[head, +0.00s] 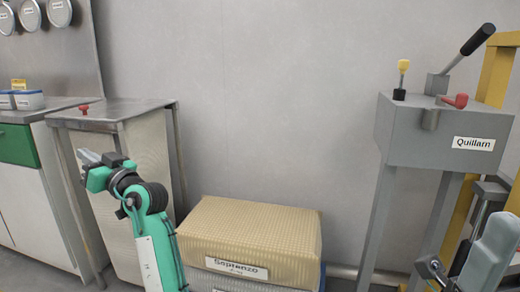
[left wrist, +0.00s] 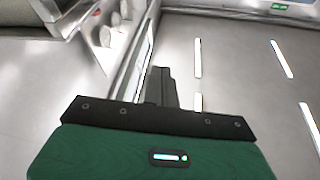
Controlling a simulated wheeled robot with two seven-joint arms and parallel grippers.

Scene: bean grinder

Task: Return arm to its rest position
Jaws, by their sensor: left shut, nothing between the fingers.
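My left gripper (head: 84,155) is green with grey fingers. It is raised in front of the metal side table at the left, and its fingers point up and to the left. The fingers are shut and hold nothing. In the left wrist view the dark shut fingers (left wrist: 162,85) stand out past the green gripper body, against a ceiling with light strips. My left arm (head: 160,240) comes up from the bottom, left of the sacks. My right gripper does not show.
A metal side table (head: 130,108) with a red knob (head: 84,109) stands behind my gripper. A sack labelled Sopranzo (head: 250,235) lies on a stack at bottom centre. A grey machine labelled Quillarn (head: 430,150) stands right. The wall between is clear.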

